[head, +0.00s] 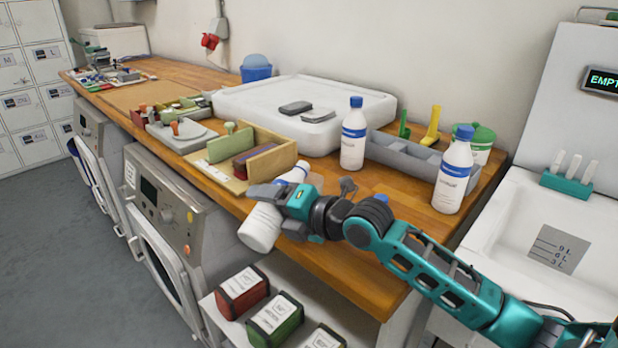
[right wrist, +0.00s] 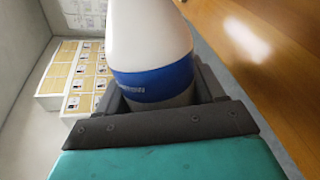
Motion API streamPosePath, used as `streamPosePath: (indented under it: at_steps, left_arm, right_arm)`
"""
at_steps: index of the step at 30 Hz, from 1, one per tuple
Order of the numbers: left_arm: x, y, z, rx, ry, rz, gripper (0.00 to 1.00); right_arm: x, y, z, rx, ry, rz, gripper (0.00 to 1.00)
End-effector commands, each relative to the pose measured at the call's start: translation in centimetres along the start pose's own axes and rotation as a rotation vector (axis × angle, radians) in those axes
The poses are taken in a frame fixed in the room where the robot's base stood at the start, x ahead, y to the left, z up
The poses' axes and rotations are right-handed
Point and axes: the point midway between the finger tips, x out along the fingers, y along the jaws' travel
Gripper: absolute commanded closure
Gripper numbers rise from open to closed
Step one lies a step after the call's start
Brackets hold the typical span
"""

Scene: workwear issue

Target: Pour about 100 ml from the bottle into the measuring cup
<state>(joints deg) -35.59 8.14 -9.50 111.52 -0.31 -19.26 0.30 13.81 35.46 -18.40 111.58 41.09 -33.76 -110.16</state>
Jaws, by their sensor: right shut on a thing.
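My right gripper (head: 272,208) is shut on a white bottle (head: 260,228) with a blue band, at the counter's front edge. The bottle is tilted in the head view, its wide white end at lower left and its blue-banded part at upper right. In the right wrist view the bottle (right wrist: 150,35) stands between the jaws, its blue band just above them. Its mouth cannot be made out. I cannot pick out a measuring cup; my right arm hides part of the counter. My left gripper is not in view.
Two similar blue-capped bottles stand upright on the wooden counter, one by the white tray (head: 240,108), one (head: 452,180) near the sink (head: 520,215). A grey divided tray (head: 400,158) sits between them. A wooden box (head: 272,163) is behind the gripper. Washing machines (head: 165,205) stand below.

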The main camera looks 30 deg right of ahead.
Motion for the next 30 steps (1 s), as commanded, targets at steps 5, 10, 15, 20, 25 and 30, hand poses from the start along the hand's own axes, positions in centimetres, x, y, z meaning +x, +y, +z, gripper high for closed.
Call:
streamPosePath:
  at_steps: [5, 10, 15, 20, 25, 30]
  left_arm:
    - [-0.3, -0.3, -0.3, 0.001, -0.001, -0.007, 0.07]
    - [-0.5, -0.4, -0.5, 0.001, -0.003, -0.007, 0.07]
    - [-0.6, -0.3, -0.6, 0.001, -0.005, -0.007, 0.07]
    - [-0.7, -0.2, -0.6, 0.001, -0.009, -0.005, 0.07]
    - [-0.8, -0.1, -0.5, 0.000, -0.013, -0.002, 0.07]
    - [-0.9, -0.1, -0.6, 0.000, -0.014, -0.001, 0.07]
  right_arm:
    - [-0.1, 0.6, 0.4, 0.037, 0.009, 0.003, 0.75]
    - [-0.2, 0.8, 0.5, 0.069, 0.018, 0.003, 0.75]
    - [-0.2, 1.0, 0.7, 0.091, 0.023, 0.003, 0.75]
    - [-0.2, 1.1, 0.8, 0.108, 0.028, 0.003, 0.75]
    - [-0.3, 1.3, 0.9, 0.122, 0.032, 0.004, 0.75]
    - [-0.3, 1.4, 1.0, 0.137, 0.036, 0.004, 0.75]
